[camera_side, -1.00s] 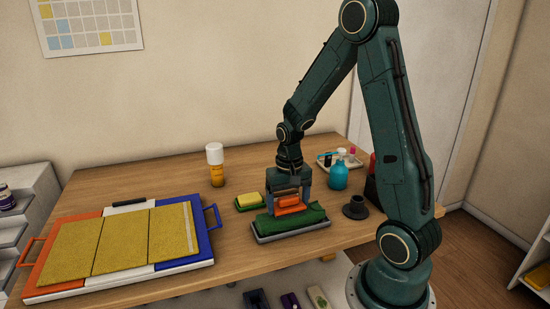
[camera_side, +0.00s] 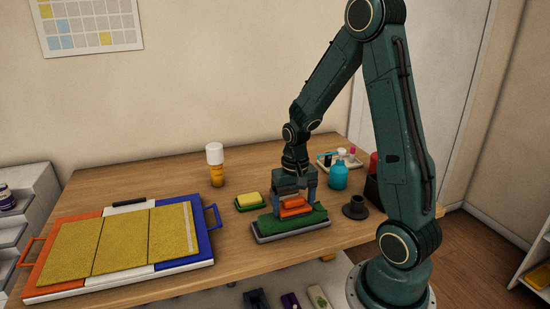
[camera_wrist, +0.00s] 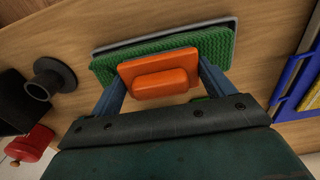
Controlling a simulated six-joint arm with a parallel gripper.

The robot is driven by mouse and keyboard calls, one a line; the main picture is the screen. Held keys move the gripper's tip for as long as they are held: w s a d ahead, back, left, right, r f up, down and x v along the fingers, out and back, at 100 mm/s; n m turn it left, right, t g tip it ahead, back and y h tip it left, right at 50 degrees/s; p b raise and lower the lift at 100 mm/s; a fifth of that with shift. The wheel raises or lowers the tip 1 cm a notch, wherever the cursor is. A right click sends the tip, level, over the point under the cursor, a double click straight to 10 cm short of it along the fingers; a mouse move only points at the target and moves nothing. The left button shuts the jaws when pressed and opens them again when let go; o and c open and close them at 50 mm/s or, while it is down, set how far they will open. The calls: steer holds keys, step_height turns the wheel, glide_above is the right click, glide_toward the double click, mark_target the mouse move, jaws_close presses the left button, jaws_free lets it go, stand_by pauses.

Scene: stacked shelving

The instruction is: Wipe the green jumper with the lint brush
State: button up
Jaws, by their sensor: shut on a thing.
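The lint brush is an orange block with a raised grip (camera_side: 293,208); it also shows in the wrist view (camera_wrist: 152,84). My gripper (camera_side: 294,201) is shut on it, with one finger at each end. The green jumper (camera_side: 270,226) is a flat, knitted pad lying on a grey tray (camera_side: 293,236) near the front edge of the table. In the wrist view the jumper (camera_wrist: 205,47) shows around and beyond the brush. The brush is over the middle of the jumper, low and seemingly on it; its underside is hidden.
A yellow sponge on a green dish (camera_side: 250,201) sits just behind left. A black cup-like stand (camera_side: 355,208) and blue bottle (camera_side: 338,177) are to the right. A large folding board with yellow cloth (camera_side: 120,240) fills the left. An orange bottle (camera_side: 216,167) stands behind.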

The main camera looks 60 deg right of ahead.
steer(key=shift+s+f, duration=0.15)
steer(key=shift+s, duration=0.3)
steer(key=shift+w, duration=0.15)
steer(key=shift+w, duration=0.95)
steer(key=shift+w, duration=0.15)
steer(key=shift+w, duration=0.25)
steer(key=shift+s+f, duration=0.1)
steer(key=shift+s, duration=1.05)
